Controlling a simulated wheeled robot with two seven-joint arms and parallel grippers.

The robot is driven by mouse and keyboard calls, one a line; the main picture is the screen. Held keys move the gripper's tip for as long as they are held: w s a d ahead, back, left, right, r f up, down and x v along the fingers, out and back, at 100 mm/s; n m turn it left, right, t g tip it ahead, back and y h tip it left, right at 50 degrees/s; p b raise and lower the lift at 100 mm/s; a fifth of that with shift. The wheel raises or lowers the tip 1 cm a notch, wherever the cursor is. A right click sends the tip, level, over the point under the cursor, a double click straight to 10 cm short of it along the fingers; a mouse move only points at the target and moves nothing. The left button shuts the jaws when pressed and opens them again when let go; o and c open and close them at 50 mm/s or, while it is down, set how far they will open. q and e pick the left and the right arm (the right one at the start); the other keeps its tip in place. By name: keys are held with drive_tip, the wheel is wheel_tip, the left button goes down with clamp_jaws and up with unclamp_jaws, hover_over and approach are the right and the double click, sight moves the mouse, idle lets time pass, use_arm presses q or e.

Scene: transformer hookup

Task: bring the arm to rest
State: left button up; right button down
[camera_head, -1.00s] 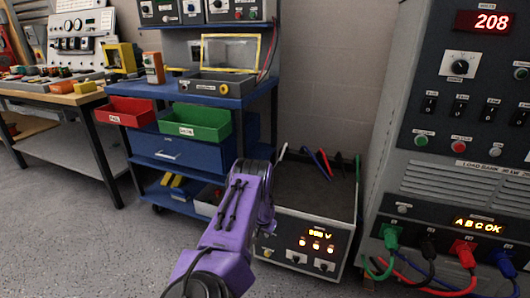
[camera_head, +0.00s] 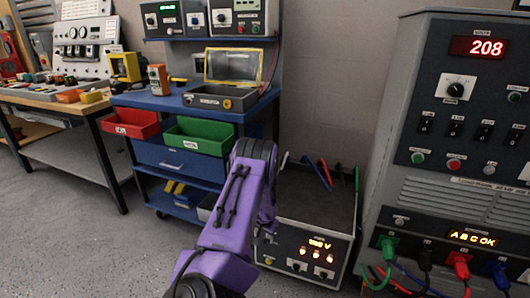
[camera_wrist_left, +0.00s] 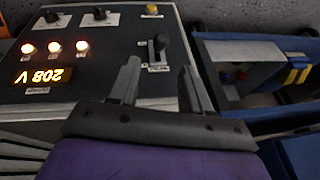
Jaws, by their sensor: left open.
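My purple left arm (camera_head: 235,215) rises from the bottom of the head view, in front of the grey transformer box (camera_head: 335,205). Its fingers are not clear there. In the left wrist view my left gripper (camera_wrist_left: 160,78) is open, its two fingers apart with nothing between them. Beyond the fingertips is the transformer's front panel (camera_wrist_left: 100,70), upside down, with a lit 208 V display (camera_wrist_left: 43,77), three lit lamps and a black-handled lever switch (camera_wrist_left: 158,48). I cannot tell the exact gap from the fingertips to the panel. My right gripper is not in view.
A tall load cabinet (camera_head: 445,180) stands at right, reading 208 and ABC OK, with green, black, red and blue plugs (camera_head: 461,265) low on it. A blue cart (camera_head: 165,103) with red and green bins stands behind my arm. Open floor (camera_head: 75,245) lies at left.

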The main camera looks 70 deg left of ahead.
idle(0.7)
use_arm(q)
drive_tip(key=w+d+f+n+t+y, duration=0.1)
drive_tip(key=w+d+n+t+y, duration=0.15)
drive_tip(key=d, duration=1.95)
drive_tip(key=s+d+f+m+g+h, duration=0.1)
drive_tip(key=s+d+f+m+h, duration=0.2)
drive_tip(key=s+d, duration=1.3)
wheel_tip(320, 180, up, 16)
drive_tip(key=w+p, duration=0.1)
drive_tip(key=p, duration=1.4)
drive_tip(key=shift+r, duration=0.15)
drive_tip(key=shift+w+d, duration=0.1)
drive_tip(key=shift+d, duration=0.05)
